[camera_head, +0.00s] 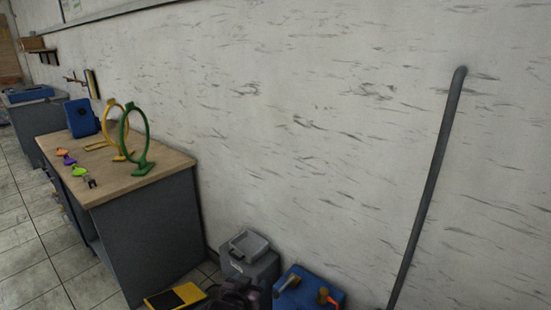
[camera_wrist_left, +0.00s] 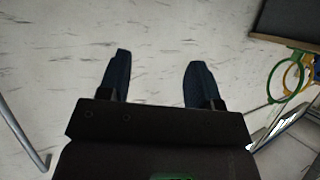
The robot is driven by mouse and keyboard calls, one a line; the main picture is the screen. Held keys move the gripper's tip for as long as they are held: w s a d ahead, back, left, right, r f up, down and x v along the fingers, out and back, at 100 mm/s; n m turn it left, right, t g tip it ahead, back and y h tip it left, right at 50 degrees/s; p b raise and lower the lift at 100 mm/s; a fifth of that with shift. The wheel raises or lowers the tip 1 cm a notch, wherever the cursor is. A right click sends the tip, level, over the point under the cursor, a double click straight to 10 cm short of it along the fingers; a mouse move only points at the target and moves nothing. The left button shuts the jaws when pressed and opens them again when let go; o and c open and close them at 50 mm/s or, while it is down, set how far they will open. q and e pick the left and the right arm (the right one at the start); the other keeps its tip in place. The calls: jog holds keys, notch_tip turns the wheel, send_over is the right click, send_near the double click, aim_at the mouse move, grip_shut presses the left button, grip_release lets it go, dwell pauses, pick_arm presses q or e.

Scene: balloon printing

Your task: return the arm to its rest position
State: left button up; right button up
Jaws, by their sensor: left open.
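My left gripper (camera_wrist_left: 158,72) shows in the left wrist view. Its two dark fingers are spread wide, with only pale scuffed wall behind the gap, and nothing is held. I cannot clearly pick it out in the head view. My right gripper is in neither view.
A wood-topped cabinet (camera_head: 150,225) stands at left against the wall, bearing a green ring stand (camera_head: 141,166), a yellow ring stand (camera_head: 105,126), a blue case (camera_head: 81,117) and small coloured items. A grey pole (camera_head: 432,180) leans at right. A grey box (camera_head: 250,262) and blue box (camera_head: 307,285) sit low in front.

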pick_arm(q)
jog(key=s+a+r+n+t+p, duration=0.1)
jog(key=s+a+r, duration=0.1)
jog(key=s+a, duration=0.85)
jog(key=s+a+f+g+y, duration=0.1)
jog(key=s+a+f, duration=0.1)
jog(key=s, duration=0.6)
jog(key=s+a+f+n+g+y+p, duration=0.1)
jog(key=s+a, duration=0.3)
jog(key=s, duration=0.5)
jog(key=s+a+f+y, duration=0.1)
jog(key=s+a+f, duration=0.2)
jog(key=s, duration=0.5)
jog(key=shift+s+a+n+g+p, duration=0.25)
jog(key=shift+a+n+g+p, duration=0.15)
jog(key=shift+a, duration=0.1)
jog(key=shift+f, duration=0.1)
